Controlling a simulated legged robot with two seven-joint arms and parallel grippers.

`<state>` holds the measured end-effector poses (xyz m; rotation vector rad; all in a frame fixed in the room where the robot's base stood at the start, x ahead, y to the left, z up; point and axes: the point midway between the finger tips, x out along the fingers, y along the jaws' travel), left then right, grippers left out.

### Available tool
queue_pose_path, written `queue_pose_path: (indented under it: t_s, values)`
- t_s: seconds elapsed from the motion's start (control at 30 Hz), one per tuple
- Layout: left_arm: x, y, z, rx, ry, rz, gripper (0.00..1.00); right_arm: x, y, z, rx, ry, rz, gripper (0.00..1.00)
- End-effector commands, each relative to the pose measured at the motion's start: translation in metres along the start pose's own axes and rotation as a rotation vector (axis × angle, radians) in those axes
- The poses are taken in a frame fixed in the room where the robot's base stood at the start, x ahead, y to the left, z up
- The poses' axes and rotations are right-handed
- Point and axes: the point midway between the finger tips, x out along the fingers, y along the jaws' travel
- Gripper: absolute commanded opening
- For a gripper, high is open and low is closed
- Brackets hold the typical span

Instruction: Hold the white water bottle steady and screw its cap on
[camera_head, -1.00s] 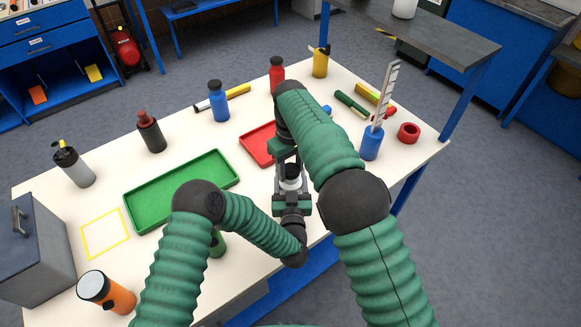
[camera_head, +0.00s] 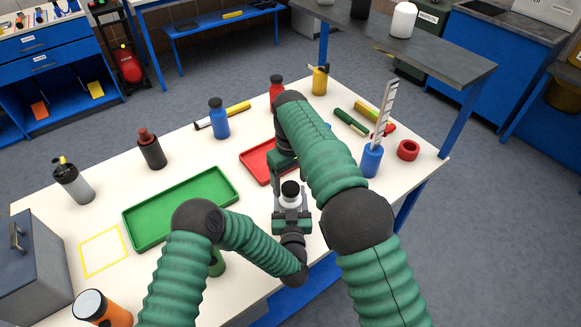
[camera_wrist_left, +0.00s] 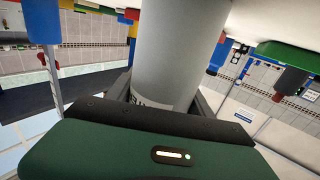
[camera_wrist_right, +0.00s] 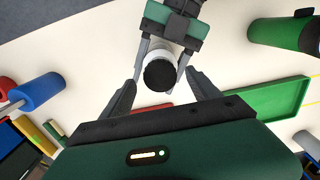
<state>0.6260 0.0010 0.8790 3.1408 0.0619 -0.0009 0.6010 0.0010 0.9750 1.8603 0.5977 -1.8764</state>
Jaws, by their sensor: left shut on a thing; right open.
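The white water bottle (camera_head: 291,203) stands upright near the table's front edge. Its black cap (camera_head: 290,187) is on top; whether it is threaded on I cannot tell. My left gripper (camera_head: 291,222) is shut around the bottle's body, which fills the left wrist view (camera_wrist_left: 180,45). My right gripper (camera_wrist_right: 163,77) is open above the bottle. In the right wrist view the cap (camera_wrist_right: 158,74) lies between its spread fingers, apparently untouched.
A green tray (camera_head: 135,232) lies to the left and a red tray (camera_head: 250,158) behind the bottle. A blue holder (camera_head: 371,160) and a red ring (camera_head: 408,150) are at the right. A grey box (camera_head: 35,260) stands at the left edge. Several other bottles stand farther back.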

Motion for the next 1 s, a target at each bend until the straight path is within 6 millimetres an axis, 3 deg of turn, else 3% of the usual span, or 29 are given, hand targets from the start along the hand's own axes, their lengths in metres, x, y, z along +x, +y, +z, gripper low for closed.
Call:
queue_pose_path:
  t_s: [0.2, 0.4, 0.8, 0.83, 1.0]
  values:
    - [0.0, 0.0, 0.001, 0.001, -0.002, 0.0, 0.0, -0.054, 0.001, -0.002, 0.001, 0.006, 0.002, 0.71]
    - [0.0, 0.0, 0.001, 0.0, -0.001, 0.0, 0.0, -0.087, 0.001, -0.002, 0.001, 0.002, 0.001, 0.71]
    - [0.0, 0.0, 0.001, 0.0, -0.001, 0.0, 0.0, -0.097, 0.001, -0.001, 0.002, -0.001, 0.0, 0.71]
    - [0.0, 0.0, 0.001, 0.0, -0.001, 0.0, 0.63, -0.097, 0.001, -0.001, 0.002, -0.001, 0.0, 0.71]
    - [0.0, 0.0, 0.0, 0.0, -0.001, 0.0, 0.85, -0.097, 0.001, -0.001, 0.001, -0.001, 0.0, 0.71]
